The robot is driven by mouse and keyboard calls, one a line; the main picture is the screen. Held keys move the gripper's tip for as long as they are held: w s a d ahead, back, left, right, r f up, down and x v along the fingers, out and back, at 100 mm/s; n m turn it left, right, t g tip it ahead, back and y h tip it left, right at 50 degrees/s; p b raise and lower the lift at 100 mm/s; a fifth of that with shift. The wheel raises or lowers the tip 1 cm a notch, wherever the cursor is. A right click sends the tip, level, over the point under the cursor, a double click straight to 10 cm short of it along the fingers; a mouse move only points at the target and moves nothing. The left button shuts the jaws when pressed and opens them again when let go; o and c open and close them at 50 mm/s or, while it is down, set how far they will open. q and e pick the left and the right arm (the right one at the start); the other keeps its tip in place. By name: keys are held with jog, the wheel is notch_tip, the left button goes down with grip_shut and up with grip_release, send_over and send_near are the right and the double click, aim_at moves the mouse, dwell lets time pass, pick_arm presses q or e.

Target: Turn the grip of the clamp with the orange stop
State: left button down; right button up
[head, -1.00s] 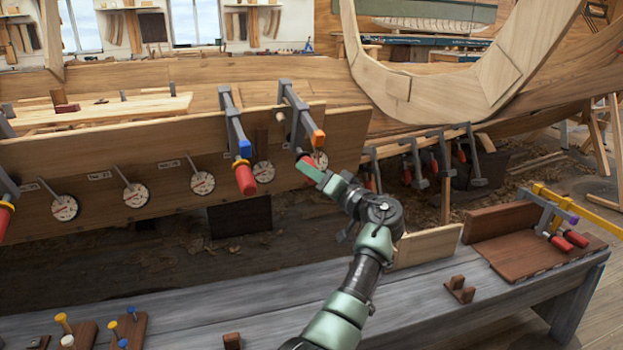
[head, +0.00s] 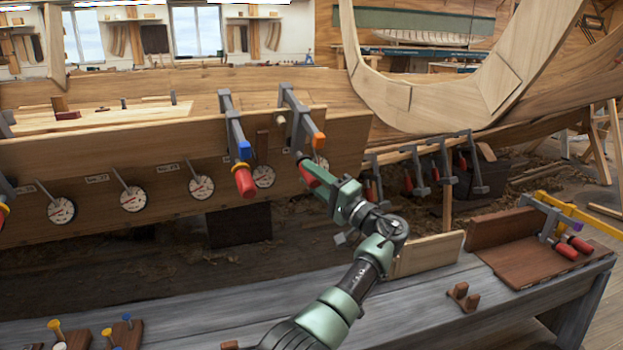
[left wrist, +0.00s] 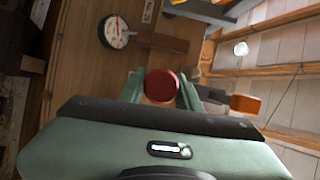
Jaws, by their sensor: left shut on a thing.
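The clamp with the orange stop (head: 319,140) hangs over the top edge of the plank, its grey bar (head: 296,108) slanting down to the right. Its red grip (head: 307,171) points down toward me. My left gripper (head: 317,178) is shut on this grip, partly covering it. In the left wrist view the round red end of the grip (left wrist: 162,86) sits between the two green fingers (left wrist: 162,92), with the orange stop (left wrist: 245,104) to the right. My right gripper is in neither view.
A clamp with a blue stop (head: 244,149) and red grip hangs close on the left. Round dials (head: 201,187) line the plank (head: 90,160). A grey bench (head: 390,300) runs below, bearing wooden blocks and a purple-stopped clamp (head: 568,244).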

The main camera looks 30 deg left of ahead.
aim_at(320, 184)
pick_arm(q)
jog(key=shift+f, duration=0.25)
jog(key=c, duration=1.1)
grip_release()
jog(key=shift+c, duration=0.2)
jog(key=shift+o, duration=0.9)
jog(key=shift+d+r, duration=0.1)
jog(key=shift+r, duration=0.05)
jog(key=shift+v, duration=3.95)
